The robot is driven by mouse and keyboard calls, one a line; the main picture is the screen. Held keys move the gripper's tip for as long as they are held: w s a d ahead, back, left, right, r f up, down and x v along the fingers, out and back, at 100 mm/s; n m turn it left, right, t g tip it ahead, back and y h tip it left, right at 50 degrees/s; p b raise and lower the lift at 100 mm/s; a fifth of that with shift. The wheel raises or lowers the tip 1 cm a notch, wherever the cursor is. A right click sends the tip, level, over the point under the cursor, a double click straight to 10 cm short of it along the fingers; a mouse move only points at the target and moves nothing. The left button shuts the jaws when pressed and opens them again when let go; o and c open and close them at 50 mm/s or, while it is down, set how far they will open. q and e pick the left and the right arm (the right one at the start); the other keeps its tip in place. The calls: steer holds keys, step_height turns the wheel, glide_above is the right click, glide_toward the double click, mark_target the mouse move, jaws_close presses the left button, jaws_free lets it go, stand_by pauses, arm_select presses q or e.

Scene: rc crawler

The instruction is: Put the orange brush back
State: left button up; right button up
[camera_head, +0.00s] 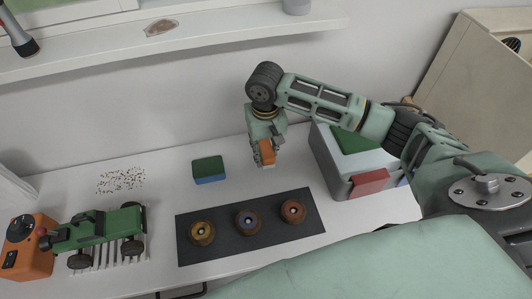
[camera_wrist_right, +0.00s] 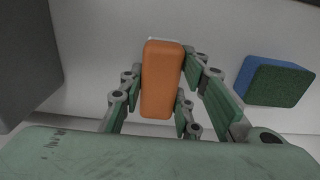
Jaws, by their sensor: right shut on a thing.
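The orange brush (camera_head: 267,153) is in my right gripper (camera_head: 266,143), above the white table behind the dark mat. In the right wrist view the orange brush (camera_wrist_right: 162,80) sits between the two green fingers of the right gripper (camera_wrist_right: 165,95), which touch its sides. A pale edge shows at the brush's far end in that view. In the head view a pale underside shows below its orange body. My left gripper is not in view.
A green-and-blue sponge (camera_head: 209,170) lies left of the brush. A dark mat (camera_head: 270,243) holds three round wheel-like parts. A grey box (camera_head: 337,166) with green and red pieces stands right. A green crawler (camera_head: 100,230) and orange device (camera_head: 28,248) are at left.

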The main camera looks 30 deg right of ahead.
mark_target(266, 149)
steer(key=shift+f, duration=1.35)
steer(key=shift+f, duration=0.1)
steer(key=o, duration=1)
step_height(266, 149, up, 12)
steer(key=shift+s+r+b, duration=0.1)
steer(key=shift+r+b, duration=0.05)
steer(key=shift+b, duration=0.7)
